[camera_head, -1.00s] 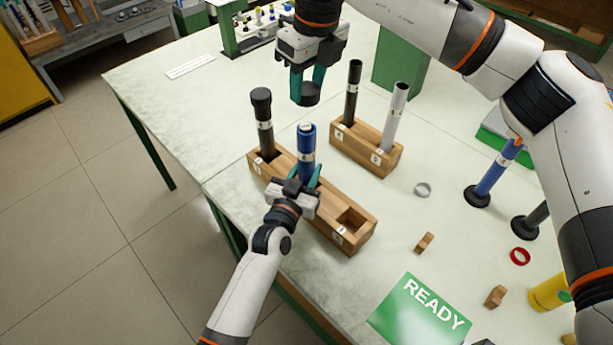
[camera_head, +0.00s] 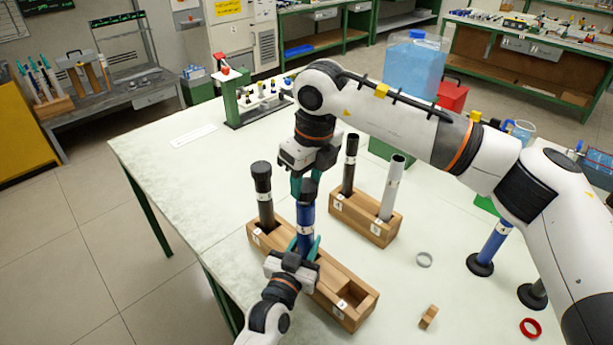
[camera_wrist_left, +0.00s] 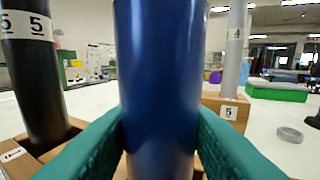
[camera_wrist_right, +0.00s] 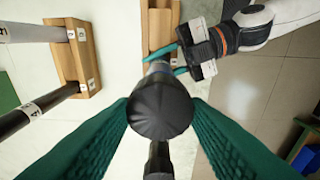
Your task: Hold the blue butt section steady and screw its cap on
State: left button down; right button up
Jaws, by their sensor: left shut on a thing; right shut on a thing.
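The blue butt section (camera_head: 305,225) stands upright in the long wooden block (camera_head: 330,290). My left gripper (camera_head: 292,252) is shut around its lower part; in the left wrist view the blue tube (camera_wrist_left: 158,90) fills the middle between the green fingers. My right gripper (camera_head: 305,186) is above, shut on the black cap (camera_head: 307,190). In the right wrist view the cap (camera_wrist_right: 160,108) sits between the green fingers, in line over the tube. The cap is at the tube's top; whether its thread is engaged cannot be told.
A black capped section (camera_head: 263,195) stands in the same block, left of the blue one. A second block (camera_head: 366,220) holds a black and a grey tube. A grey ring (camera_head: 424,260), a red ring (camera_head: 530,328) and a small wooden piece (camera_head: 429,317) lie to the right.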

aim_at(307, 186)
jog(key=shift+f, duration=0.9)
jog(key=shift+f, duration=0.6)
